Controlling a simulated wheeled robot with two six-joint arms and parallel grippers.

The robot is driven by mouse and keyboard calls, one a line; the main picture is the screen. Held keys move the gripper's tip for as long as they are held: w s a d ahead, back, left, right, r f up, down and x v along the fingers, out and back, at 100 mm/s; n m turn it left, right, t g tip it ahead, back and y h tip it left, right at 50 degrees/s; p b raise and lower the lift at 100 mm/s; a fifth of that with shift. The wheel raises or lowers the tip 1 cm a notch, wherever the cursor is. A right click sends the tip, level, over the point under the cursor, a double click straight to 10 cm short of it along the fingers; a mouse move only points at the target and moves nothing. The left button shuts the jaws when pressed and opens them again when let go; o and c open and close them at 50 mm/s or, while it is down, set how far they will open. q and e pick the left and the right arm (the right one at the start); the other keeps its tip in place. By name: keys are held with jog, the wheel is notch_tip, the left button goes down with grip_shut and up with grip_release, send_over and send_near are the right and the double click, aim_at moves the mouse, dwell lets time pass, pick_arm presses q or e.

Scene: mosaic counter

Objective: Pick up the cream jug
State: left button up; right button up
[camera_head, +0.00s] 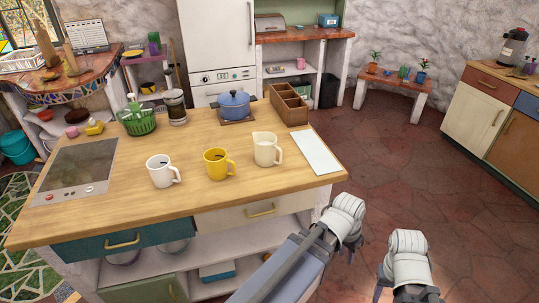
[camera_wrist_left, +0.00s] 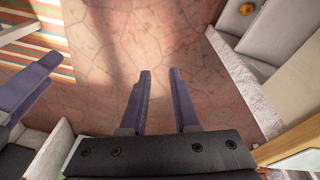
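The cream jug (camera_head: 266,150) stands upright on the wooden counter (camera_head: 120,215), at the right end of a row, with its handle to the right and its spout to the left. Nothing holds it. My left gripper (camera_head: 350,250) is off the counter's front right corner, low and well away from the jug. In the left wrist view its two purple fingers (camera_wrist_left: 160,75) are apart, with only floor between them. My right gripper (camera_head: 381,284) is farther right, partly hidden by its own arm. One purple finger of it seems to show in the left wrist view (camera_wrist_left: 30,85).
A yellow mug (camera_head: 216,163) and a white mug (camera_head: 161,171) stand left of the jug. A white sheet (camera_head: 315,151) lies to its right. A blue pot (camera_head: 233,105) and a wooden box (camera_head: 289,104) stand behind. The counter's front strip is clear.

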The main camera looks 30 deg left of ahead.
pick_arm(q)
jog(key=w+a+t+h+b, duration=0.2)
jog(key=w+a+t, duration=0.2)
jog(key=w+a, duration=0.4)
jog(key=n+t+y+b, duration=0.2)
jog(key=n+t+y, duration=0.25)
jog(key=t, duration=0.35)
send_near(281, 158)
jog(key=x, duration=0.5)
jog(key=shift+w+a+f, duration=0.2)
jog(key=shift+w, duration=0.15)
jog(key=shift+b+x, duration=0.55)
jog(key=shift+x, duration=0.65)
jog(key=shift+h, duration=0.35)
jog(key=shift+b+x, duration=0.9)
jog(key=shift+x, duration=1.9)
jog(key=shift+r, duration=0.2)
grip_shut()
jog(key=shift+s+a, duration=0.1)
